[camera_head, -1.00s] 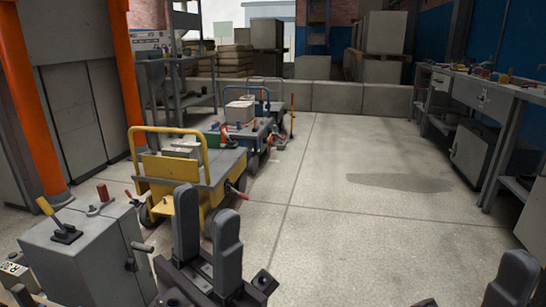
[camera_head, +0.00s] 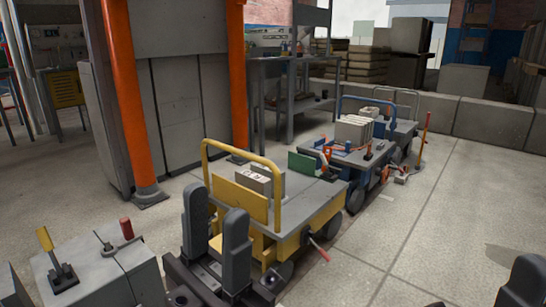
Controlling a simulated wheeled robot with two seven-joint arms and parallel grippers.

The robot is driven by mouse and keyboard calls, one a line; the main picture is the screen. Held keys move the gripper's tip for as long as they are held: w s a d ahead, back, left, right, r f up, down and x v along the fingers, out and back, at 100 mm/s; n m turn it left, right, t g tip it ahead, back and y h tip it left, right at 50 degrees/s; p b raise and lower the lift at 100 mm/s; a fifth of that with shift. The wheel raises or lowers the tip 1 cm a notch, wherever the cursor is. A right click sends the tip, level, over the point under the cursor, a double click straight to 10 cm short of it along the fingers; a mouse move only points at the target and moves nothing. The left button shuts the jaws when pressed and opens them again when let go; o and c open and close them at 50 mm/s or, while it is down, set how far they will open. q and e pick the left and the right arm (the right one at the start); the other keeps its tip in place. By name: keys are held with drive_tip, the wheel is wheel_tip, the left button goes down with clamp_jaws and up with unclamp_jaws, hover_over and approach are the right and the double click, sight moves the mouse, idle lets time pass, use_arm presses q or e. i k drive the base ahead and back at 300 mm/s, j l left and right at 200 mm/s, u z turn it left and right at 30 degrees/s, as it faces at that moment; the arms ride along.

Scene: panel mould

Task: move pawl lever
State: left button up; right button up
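I cannot tell for sure which lever is the pawl lever. A yellow-handled lever (camera_head: 56,262) stands on a grey box (camera_head: 112,262) at the lower left. A red-knobbed lever (camera_head: 126,228) stands on the same box, to its right. A red-gripped handle (camera_head: 319,248) sticks out low from the yellow cart (camera_head: 292,218). My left gripper (camera_head: 215,222) is open and empty, its two dark fingers upright and apart, in front of the yellow cart in the picture. Only a fingertip of my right gripper (camera_head: 526,278) shows at the lower right edge.
A blue cart (camera_head: 355,163) with pale blocks stands behind the yellow cart. An orange post (camera_head: 130,100) and a grey cabinet (camera_head: 180,110) are at the left. A low concrete wall (camera_head: 480,118) crosses the back. The floor (camera_head: 440,210) at right is clear.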

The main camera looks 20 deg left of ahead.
sight(46, 241)
drive_tip(key=i+u, duration=0.2)
drive_tip(key=u, duration=0.3)
drive_tip(key=i+l+u, duration=0.2)
drive_tip(key=u, duration=0.3)
drive_tip(key=i+l+u, duration=0.15)
drive_tip(key=u, duration=0.35)
drive_tip(key=i+l+u, duration=0.1)
drive_tip(key=l+u, duration=0.25)
drive_tip(key=u, duration=0.15)
drive_tip(key=i+l+u, duration=0.1)
drive_tip(key=l+u, duration=0.2)
drive_tip(key=u, duration=0.2)
drive_tip(key=i+l+u, duration=0.2)
drive_tip(key=u, duration=0.2)
drive_tip(key=i+l+u, duration=0.1)
drive_tip(key=l+u, duration=0.35)
drive_tip(key=i+l+u, duration=0.1)
drive_tip(key=l+u, duration=0.15)
drive_tip(key=u, duration=0.15)
drive_tip(key=l+u, duration=0.45)
drive_tip(key=i, duration=0.35)
